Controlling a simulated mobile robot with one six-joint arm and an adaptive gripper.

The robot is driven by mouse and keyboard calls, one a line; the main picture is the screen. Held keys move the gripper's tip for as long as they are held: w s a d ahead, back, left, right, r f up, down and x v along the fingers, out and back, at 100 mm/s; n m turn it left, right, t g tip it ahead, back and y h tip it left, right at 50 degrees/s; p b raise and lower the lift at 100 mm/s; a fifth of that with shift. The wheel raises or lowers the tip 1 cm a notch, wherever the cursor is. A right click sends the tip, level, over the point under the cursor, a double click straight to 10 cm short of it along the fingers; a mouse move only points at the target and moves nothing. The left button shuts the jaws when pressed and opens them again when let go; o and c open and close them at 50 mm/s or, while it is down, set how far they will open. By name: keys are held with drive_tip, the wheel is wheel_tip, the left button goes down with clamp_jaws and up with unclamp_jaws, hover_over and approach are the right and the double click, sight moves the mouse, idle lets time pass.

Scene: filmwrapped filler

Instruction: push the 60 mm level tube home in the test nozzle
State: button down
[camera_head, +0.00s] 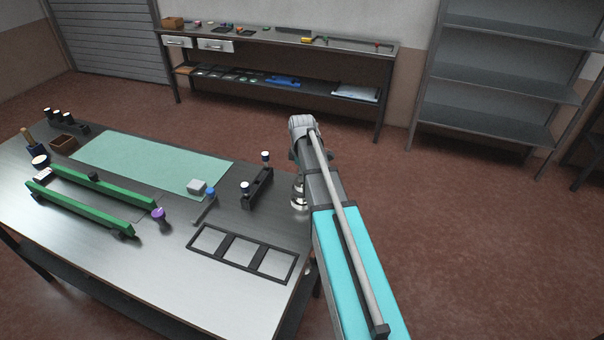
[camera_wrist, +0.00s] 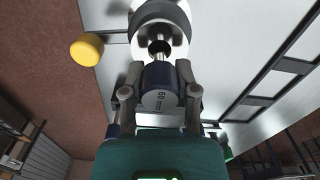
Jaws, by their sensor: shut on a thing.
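In the wrist view my gripper (camera_wrist: 162,78) is shut on the level tube (camera_wrist: 160,99), at its dark body with a "60 mm" label on the end. A bright metal stem runs from the body to the shiny round test nozzle (camera_wrist: 178,38). The stem's end is at the nozzle's dark bore; I cannot tell how deep it sits. In the head view the shiny nozzle (camera_head: 299,197) shows at the right edge of the table, partly behind my arm. My gripper's fingers and the tube are hidden there.
A yellow round part (camera_wrist: 87,50) is left of the nozzle in the wrist view. In the head view a black three-bay frame (camera_head: 240,252) and a black stand with white-topped pieces (camera_head: 257,188) lie nearby. Green bars (camera_head: 95,207) are farther left. The table's front is clear.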

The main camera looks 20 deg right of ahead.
drive_tip(key=shift+f+b, duration=1.15)
idle(0.7)
drive_tip(key=shift+c, duration=1.5)
unclamp_jaws()
drive_tip(key=shift+r, duration=0.2)
wheel_tip(320, 180, up, 11)
drive_tip(key=p, duration=1.1)
drive_tip(key=w+a+f+b, duration=0.4)
drive_tip(key=w+a, duration=0.6)
drive_tip(key=a, duration=0.4)
drive_tip(key=shift+f, duration=0.45)
drive_tip(key=shift+c, duration=0.2)
